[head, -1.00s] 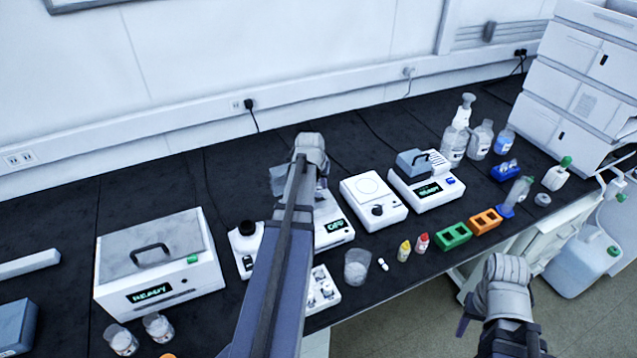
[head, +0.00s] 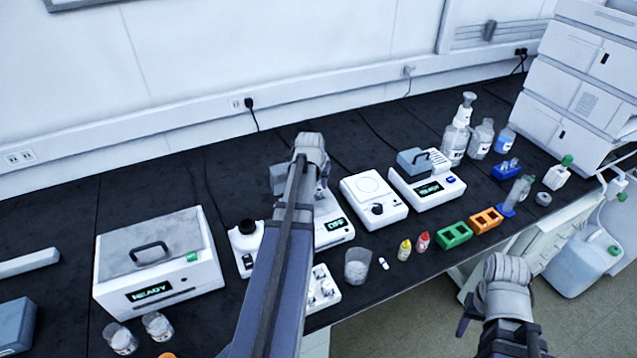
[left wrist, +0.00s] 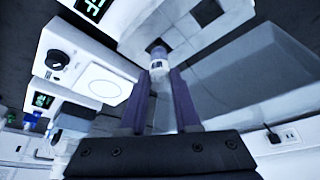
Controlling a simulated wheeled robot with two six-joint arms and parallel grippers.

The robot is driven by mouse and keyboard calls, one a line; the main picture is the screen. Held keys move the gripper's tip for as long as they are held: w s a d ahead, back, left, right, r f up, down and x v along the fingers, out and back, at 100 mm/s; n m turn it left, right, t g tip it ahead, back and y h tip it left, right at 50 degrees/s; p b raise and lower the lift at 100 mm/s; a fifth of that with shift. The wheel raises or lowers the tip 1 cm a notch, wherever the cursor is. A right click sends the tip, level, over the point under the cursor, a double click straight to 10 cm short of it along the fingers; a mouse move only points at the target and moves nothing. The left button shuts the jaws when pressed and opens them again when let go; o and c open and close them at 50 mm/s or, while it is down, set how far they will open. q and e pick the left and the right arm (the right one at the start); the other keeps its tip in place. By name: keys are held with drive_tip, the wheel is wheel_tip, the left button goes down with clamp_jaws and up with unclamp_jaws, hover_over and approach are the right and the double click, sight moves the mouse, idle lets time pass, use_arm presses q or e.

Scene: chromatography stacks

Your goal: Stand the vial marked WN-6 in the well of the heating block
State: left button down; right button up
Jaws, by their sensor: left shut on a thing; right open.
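My left gripper (left wrist: 162,88) is shut on a small vial (left wrist: 160,64) with a pale body and a dark band; its marking cannot be read. In the left wrist view the vial is just over the pale block face with dark square wells (left wrist: 200,12), close to one dark opening. I cannot tell whether it is inside. In the head view my left arm hides the vial and most of the white heating unit (head: 335,229), whose display reads OFF. My right gripper (head: 468,318) is open and empty at the lower right, off the bench front.
A grey translucent panel (left wrist: 275,75) stands beside the block. A round-plate device (head: 372,192) and a READY unit (head: 437,189) stand to the right. A beaker (head: 357,266), small bottles (head: 404,250), a green rack (head: 454,235) and an orange rack (head: 486,220) line the front.

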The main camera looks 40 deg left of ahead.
sight(318, 189)
use_arm(q)
drive_tip(key=shift+f+b, duration=1.15)
drive_tip(key=shift+f, duration=0.15)
drive_tip(key=shift+f+b, duration=0.75)
drive_tip(key=shift+c, duration=0.8)
unclamp_jaws()
drive_tip(key=shift+r, duration=0.2)
wheel_tip(318, 189, up, 7)
drive_tip(key=p, duration=0.7)
drive_tip(key=shift+f, duration=0.1)
